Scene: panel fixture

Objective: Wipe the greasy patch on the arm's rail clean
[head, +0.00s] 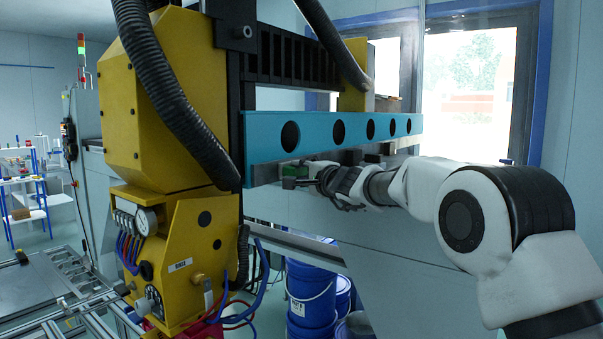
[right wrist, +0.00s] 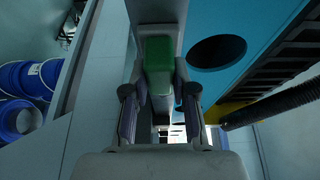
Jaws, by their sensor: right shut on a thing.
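The arm's rail is a long blue beam (head: 355,128) with round holes and a grey strip (head: 266,174) along its lower edge. My right gripper (head: 312,179) is at the lower edge of the rail, toward its near left end. It is shut on a small green block (head: 290,172). In the right wrist view the green block (right wrist: 158,65) sits between the two fingers (right wrist: 160,105), with its far end against or very close to a grey surface (right wrist: 158,12); I cannot tell whether they touch. I cannot make out a greasy patch. My left gripper is out of view.
A yellow machine body (head: 165,110) with thick black hoses stands left of the rail. Blue drums (head: 311,290) stand on the floor below, and show left in the right wrist view (right wrist: 42,75). A pale panel (head: 400,270) lies below my right arm.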

